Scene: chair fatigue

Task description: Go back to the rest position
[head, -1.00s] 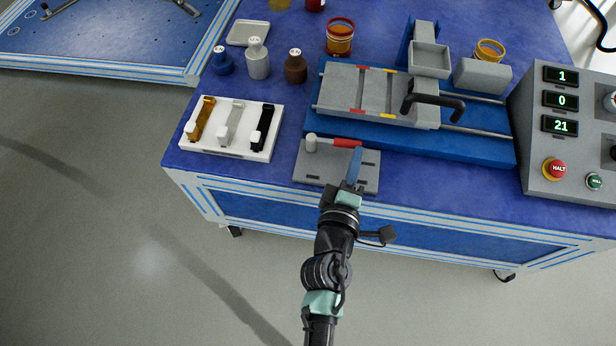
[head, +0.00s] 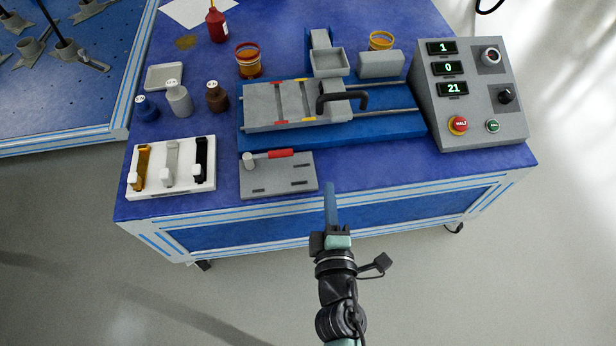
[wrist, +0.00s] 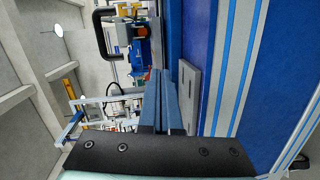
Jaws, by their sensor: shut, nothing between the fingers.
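My gripper (head: 330,192) is shut and empty, its blue fingers pointing toward the bench. In the head view it is in front of the bench's front edge, to the right of and below a grey plate (head: 262,181) with a red-handled lever (head: 280,154). In the wrist view the shut fingers (wrist: 161,88) lie together, with the grey plate (wrist: 188,85) close on their right and apart from them.
The blue bench (head: 400,178) carries a grey sliding rig (head: 262,106) with a black handle (head: 345,100), a white clip holder (head: 192,186), several bottles and a control box (head: 470,105). Open floor (head: 520,270) lies in front and right.

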